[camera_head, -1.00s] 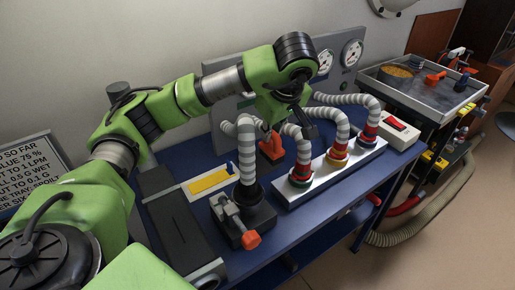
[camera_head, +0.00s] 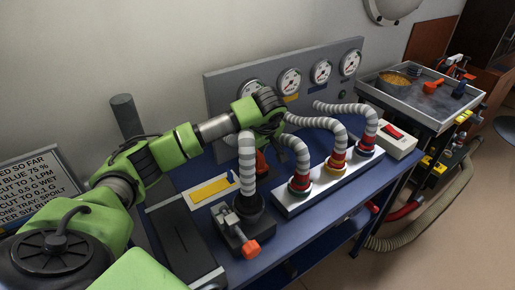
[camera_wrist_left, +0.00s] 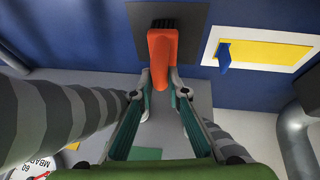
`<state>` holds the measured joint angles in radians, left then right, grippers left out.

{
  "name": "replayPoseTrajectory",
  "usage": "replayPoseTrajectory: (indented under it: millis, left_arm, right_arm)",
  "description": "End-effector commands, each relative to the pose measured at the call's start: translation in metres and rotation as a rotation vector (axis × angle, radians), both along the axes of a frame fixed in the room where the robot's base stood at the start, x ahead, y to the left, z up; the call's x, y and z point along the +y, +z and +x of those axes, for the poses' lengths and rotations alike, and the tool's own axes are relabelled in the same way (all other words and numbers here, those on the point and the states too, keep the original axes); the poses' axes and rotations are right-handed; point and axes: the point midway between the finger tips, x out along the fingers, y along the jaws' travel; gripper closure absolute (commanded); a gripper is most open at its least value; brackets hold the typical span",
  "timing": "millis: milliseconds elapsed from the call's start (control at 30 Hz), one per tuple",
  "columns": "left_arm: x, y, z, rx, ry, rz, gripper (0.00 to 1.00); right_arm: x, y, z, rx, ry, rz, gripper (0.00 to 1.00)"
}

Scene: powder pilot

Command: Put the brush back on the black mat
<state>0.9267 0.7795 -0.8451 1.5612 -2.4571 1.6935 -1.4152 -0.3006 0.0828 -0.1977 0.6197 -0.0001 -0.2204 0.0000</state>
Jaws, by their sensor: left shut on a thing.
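The brush has an orange handle (camera_wrist_left: 162,55) and a dark head. In the left wrist view its head is over the black mat (camera_wrist_left: 194,28); I cannot tell whether it touches the mat. My left gripper (camera_wrist_left: 160,84) is shut on the handle. In the head view, my left gripper (camera_head: 272,146) is behind the striped hoses, and only a bit of the orange brush (camera_head: 262,165) shows there. The mat is hidden in the head view. My right gripper is in no view.
A striped hose (camera_head: 247,160) stands close to the brush. More hoses rise from a white manifold (camera_head: 325,190). A white-framed yellow panel (camera_head: 210,188) lies beside the mat; a blue piece (camera_wrist_left: 224,55) is on it. A gauge panel (camera_head: 235,90) stands behind.

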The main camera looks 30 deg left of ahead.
Motion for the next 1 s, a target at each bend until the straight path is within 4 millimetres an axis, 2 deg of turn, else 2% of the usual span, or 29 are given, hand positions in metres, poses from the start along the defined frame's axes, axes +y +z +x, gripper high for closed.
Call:
replayPoseTrajectory:
  millis: [300,333,367,400,800,1000]
  left_arm:
    - [0.000,-0.003,0.000,-0.002,0.001,0.000,1.00]
    - [0.000,-0.002,0.000,-0.002,0.001,0.000,0.78]
    - [0.000,-0.002,0.000,-0.002,0.001,0.000,0.70]
    - [0.000,-0.002,0.000,0.000,0.001,0.000,0.69]
    - [-0.001,0.003,0.000,-0.002,0.000,0.000,0.69]
    - [-0.012,0.034,-0.009,-0.007,-0.002,0.001,0.69]
  right_arm:
    - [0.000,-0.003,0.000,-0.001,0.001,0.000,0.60]
    - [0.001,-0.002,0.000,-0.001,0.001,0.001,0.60]
    - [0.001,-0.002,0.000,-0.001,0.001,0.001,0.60]
    - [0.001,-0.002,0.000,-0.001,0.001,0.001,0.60]
    - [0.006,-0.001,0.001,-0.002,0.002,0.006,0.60]
    - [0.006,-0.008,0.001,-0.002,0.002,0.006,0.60]
